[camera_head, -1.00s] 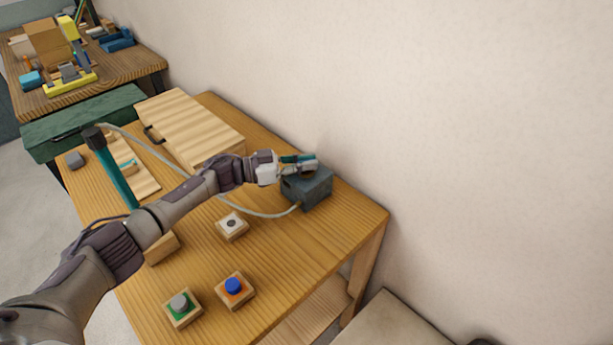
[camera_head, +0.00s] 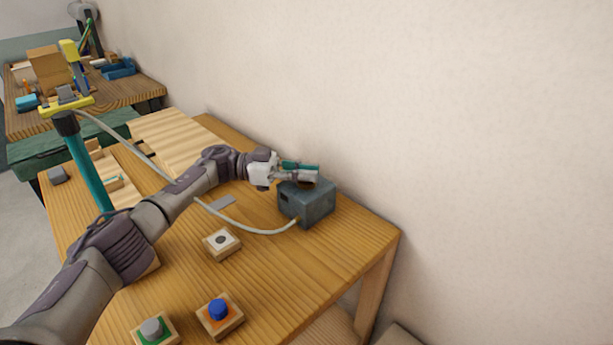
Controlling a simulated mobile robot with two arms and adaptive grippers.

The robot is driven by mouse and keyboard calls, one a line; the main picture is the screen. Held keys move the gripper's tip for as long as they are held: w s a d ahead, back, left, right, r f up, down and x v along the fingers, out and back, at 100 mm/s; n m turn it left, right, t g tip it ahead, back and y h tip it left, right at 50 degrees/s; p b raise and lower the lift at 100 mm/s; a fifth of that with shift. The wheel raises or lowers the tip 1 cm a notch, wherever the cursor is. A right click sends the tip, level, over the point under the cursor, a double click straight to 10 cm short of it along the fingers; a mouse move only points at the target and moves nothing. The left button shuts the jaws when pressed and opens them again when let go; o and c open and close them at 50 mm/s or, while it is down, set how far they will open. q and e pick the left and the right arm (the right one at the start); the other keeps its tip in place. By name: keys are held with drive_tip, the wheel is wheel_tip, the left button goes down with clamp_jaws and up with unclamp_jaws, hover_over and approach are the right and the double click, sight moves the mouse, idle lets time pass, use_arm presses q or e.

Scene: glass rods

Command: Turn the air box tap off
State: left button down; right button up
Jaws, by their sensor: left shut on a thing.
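The air box (camera_head: 308,204) is a dark grey-blue block on the right part of the wooden table, near the wall. A pale hose (camera_head: 262,231) runs from its lower front corner and loops left behind my arm. My left gripper (camera_head: 312,172) reaches in from the left, just over the top of the box. It is shut at the tap on the box top. The tap is mostly hidden by the fingers, so which way it points cannot be told. My right gripper is out of view.
On the table (camera_head: 300,275) stand a white button block (camera_head: 221,243), a blue-topped block (camera_head: 219,312) and a grey-topped block (camera_head: 153,330). A teal upright with a dark head (camera_head: 88,170) stands left. The wall is close behind the box.

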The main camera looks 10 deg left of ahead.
use_arm(q)
drive_tip(key=c, duration=1.2)
unclamp_jaws()
drive_tip(key=shift+o, duration=0.2)
wheel_tip(320, 180, up, 10)
drive_tip(key=shift+f, duration=0.1)
